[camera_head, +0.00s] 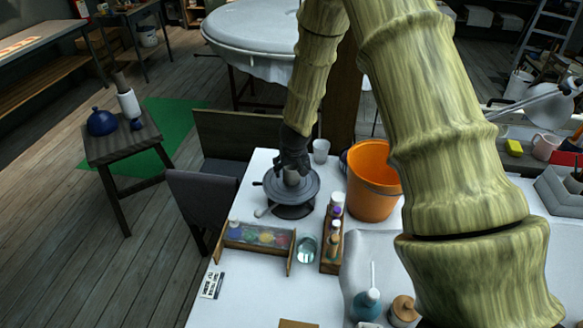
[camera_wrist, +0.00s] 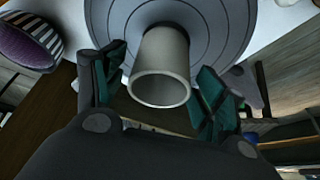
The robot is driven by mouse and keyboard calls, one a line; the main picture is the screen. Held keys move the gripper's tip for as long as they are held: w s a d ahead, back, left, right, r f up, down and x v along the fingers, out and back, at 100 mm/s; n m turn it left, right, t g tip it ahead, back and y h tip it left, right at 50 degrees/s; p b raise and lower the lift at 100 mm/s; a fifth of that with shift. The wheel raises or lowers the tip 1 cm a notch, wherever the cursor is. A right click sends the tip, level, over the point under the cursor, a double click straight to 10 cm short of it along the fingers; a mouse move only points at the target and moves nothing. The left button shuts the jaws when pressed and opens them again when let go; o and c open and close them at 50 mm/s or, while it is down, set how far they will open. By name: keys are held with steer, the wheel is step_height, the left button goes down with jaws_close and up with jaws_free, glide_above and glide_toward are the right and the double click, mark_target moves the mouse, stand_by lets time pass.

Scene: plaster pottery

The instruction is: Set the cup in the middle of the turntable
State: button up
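The grey turntable (camera_head: 309,189) stands on the white table; its ringed disc (camera_wrist: 222,28) fills the top of the wrist view. A plain grey-beige cup (camera_wrist: 165,52) stands upright on the disc, at or very near its middle, mouth towards the wrist camera. In the head view the cup (camera_head: 292,177) shows just below my gripper (camera_head: 293,163). In the wrist view my gripper (camera_wrist: 160,62) is open, with one finger on each side of the cup. Narrow gaps show between the fingers and the cup wall. The cup's foot is partly out of sight.
An orange bucket (camera_head: 372,182) stands right of the turntable, and a pale cup (camera_head: 321,150) behind it. A paint rack (camera_head: 256,238), a bottle holder (camera_head: 332,243) and a glass dish (camera_head: 306,249) stand in front. A striped bowl (camera_wrist: 30,40) shows in the wrist view.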

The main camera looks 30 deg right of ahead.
steer(key=shift+r, duration=0.35)
steer(key=b+v, duration=0.1)
steer(key=v, duration=1.1)
steer(key=shift+b, duration=0.35)
steer(key=shift+w, duration=0.1)
stand_by(0.8)
